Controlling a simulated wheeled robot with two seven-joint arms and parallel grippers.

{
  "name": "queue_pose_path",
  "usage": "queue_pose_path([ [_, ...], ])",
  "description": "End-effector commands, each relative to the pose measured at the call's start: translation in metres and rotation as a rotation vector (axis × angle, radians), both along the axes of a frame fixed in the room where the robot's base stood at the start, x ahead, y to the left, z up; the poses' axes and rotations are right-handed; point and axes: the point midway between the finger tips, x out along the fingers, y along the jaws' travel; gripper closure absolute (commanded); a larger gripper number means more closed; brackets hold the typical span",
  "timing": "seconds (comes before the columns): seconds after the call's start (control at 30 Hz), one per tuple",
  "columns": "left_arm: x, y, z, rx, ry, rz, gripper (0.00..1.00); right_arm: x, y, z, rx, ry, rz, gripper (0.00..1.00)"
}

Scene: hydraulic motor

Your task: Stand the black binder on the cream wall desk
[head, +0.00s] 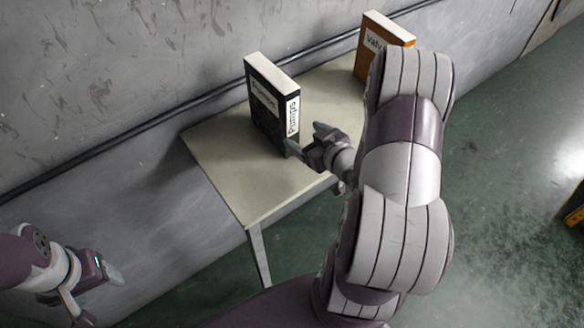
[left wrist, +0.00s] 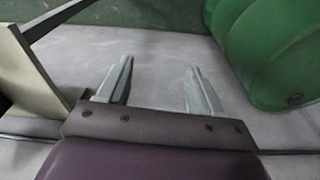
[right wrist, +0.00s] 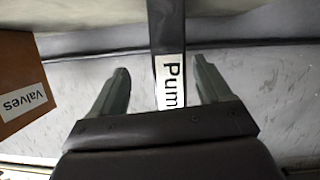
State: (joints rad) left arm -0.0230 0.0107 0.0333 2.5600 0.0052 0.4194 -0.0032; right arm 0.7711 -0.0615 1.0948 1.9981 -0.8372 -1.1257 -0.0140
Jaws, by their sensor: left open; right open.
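The black binder (head: 271,105), with white labels reading "Pumps", stands upright on the cream wall desk (head: 225,165). My right gripper (head: 305,140) is open beside the lower part of the binder's spine. In the right wrist view, the binder (right wrist: 167,40) lies in line with the gap between the open fingers. I cannot tell whether either finger touches it. My left gripper (head: 97,288) is open and empty, low at the left and away from the desk. Its spread fingers (left wrist: 158,70) show in the left wrist view.
An orange "Valves" binder (head: 374,45) stands at the desk's far right end, and shows at left in the right wrist view (right wrist: 18,85). A grey wall with a dark rail runs behind the desk. A green rounded object (left wrist: 270,50) appears in the left wrist view.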

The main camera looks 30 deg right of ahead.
Motion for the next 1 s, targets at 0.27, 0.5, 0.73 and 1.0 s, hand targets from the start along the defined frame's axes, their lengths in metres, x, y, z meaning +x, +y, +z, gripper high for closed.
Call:
queue_pose_path([
  [0.27,0.0,0.0,0.0,0.0,0.0,0.0,0.35,-0.026,0.073,0.008,-0.05,0.706,-0.102,0.22],
  [0.5,0.0,0.0,0.0,0.0,0.0,0.0,0.35,-0.101,0.143,0.026,0.034,1.066,-0.089,0.22],
  [0.73,0.0,0.0,0.0,0.0,0.0,0.0,0.35,-0.106,0.146,0.027,0.04,1.087,-0.09,0.22],
  [1.0,0.0,0.0,0.0,0.0,0.0,0.0,0.57,-0.105,0.145,0.027,0.039,1.084,-0.09,0.57],
])
